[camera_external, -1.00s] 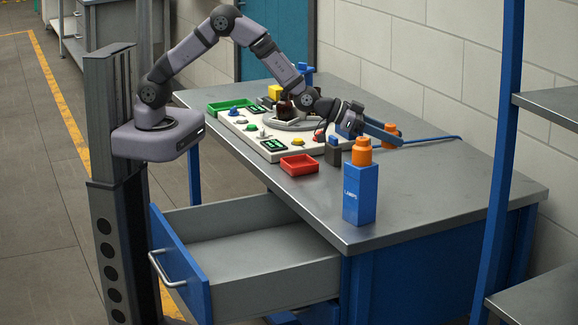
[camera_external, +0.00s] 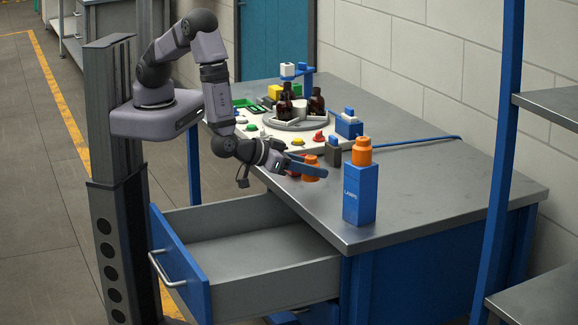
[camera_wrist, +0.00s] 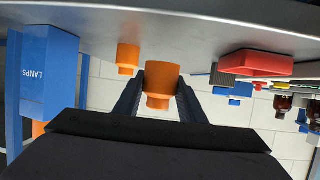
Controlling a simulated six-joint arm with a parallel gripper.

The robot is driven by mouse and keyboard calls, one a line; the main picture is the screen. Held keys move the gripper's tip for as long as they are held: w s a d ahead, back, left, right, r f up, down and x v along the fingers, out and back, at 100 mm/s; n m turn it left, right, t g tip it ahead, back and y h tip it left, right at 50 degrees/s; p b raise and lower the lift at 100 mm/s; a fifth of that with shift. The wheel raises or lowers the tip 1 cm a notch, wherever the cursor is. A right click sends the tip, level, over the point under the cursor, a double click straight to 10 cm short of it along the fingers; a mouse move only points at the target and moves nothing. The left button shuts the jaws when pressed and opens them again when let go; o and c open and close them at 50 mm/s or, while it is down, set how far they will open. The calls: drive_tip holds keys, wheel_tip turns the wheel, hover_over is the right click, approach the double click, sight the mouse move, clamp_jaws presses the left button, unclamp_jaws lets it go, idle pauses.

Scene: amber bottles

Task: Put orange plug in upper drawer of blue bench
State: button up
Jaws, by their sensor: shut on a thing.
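An orange plug (camera_external: 311,159) is between the blue fingers of my gripper (camera_external: 312,169), partly hidden by the near finger. The wrist view also shows this plug (camera_wrist: 160,82) between both fingers. My gripper is shut on it, near the bench's front edge, left of the blue LAMPS box (camera_external: 360,197). The upper drawer (camera_external: 245,275) of the blue bench is pulled out, looks empty, and lies below and left of my gripper. A second orange plug (camera_external: 361,151) is on top of the LAMPS box. Another orange piece (camera_wrist: 128,57) shows against the benchtop in the wrist view.
A panel with buttons (camera_external: 262,140) and brown bottles (camera_external: 316,102) on a round platform stand behind my arm. A red tray (camera_wrist: 256,64) shows in the wrist view. The benchtop (camera_external: 455,190) right of the box is clear.

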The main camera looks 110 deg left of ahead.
drive_tip(key=s+a+n+g+y, duration=0.2)
drive_tip(key=s+a, duration=0.1)
drive_tip(key=s, duration=0.9)
drive_tip(key=shift+s+f+n, duration=0.15)
drive_tip(key=shift+n, duration=0.25)
wheel_tip(320, 180, up, 11)
drive_tip(key=w+a+f+n+g+y+b, duration=0.15)
drive_tip(key=w+a+b, duration=0.3)
drive_tip(key=w, duration=0.55)
drive_tip(key=w+a+n+g+b, duration=0.25)
drive_tip(key=w+a+b, duration=0.2)
drive_tip(key=w, duration=0.55)
drive_tip(key=w+a+r+n+g+y+b, duration=0.1)
drive_tip(key=w+a+g+b, duration=0.15)
drive_tip(key=a, duration=0.85)
drive_tip(key=w+a+r+n+g+b, duration=0.1)
drive_tip(key=a+b, duration=0.3)
drive_tip(key=a, duration=0.8)
drive_tip(key=shift+d+f, duration=0.15)
drive_tip(key=shift+f, duration=1.05)
drive_tip(key=shift+d+f, duration=0.15)
drive_tip(key=shift+f, duration=1.05)
